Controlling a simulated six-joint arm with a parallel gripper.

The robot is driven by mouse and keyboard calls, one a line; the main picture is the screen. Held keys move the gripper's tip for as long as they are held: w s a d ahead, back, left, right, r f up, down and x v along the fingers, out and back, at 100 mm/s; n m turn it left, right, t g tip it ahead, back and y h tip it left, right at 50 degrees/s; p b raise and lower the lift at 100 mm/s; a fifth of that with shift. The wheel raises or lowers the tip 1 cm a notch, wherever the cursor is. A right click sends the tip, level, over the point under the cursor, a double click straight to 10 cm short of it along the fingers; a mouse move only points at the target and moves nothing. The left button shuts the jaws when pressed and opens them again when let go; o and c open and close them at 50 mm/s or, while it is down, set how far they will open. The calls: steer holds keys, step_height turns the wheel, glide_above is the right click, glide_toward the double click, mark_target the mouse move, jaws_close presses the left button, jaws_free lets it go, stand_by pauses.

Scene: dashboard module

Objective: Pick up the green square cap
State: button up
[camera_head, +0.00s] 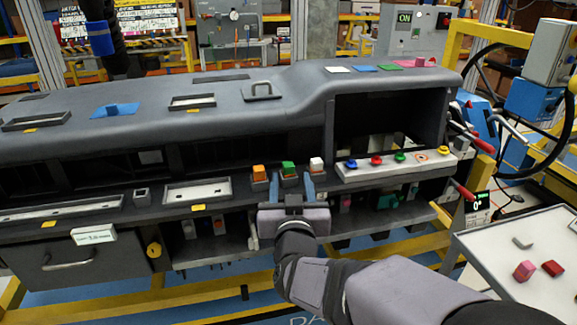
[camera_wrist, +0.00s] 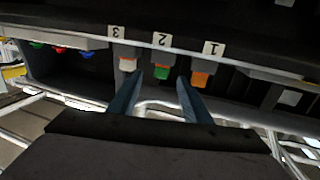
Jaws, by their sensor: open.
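The green square cap (camera_head: 288,167) sits on a small block on the dashboard's front ledge, between an orange cap (camera_head: 259,173) on its left and a white cap (camera_head: 316,163) on its right. In the wrist view the green cap (camera_wrist: 161,74) shows below the label 2. My gripper (camera_head: 292,184) is open and empty in front of the ledge. In the wrist view my gripper's fingertips (camera_wrist: 160,80) appear on either side of the green cap. I cannot tell how far they are from it in depth.
The orange cap (camera_wrist: 200,80) and white cap (camera_wrist: 127,64) stand close outside the fingers. A row of coloured knobs (camera_head: 398,157) lies on a white strip to the right. A dashboard overhang (camera_head: 240,125) is above and behind the caps. A tray (camera_head: 555,295) with loose blocks is at the lower right.

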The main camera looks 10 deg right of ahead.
mark_target(289, 171)
steer(key=shift+w+d+r+p, duration=0.2)
steer(key=shift+w+p, duration=0.35)
steer(key=shift+p, duration=1.5)
steer(key=shift+w+p, duration=0.1)
steer(key=shift+p, duration=0.4)
steer(key=p, duration=0.3)
steer(key=shift+w+a+f, duration=0.15)
steer(key=shift+w+f, duration=0.2)
steer(key=shift+w, duration=0.2)
steer(key=shift+x, duration=0.85)
steer(key=shift+c, duration=0.5)
jaws_close()
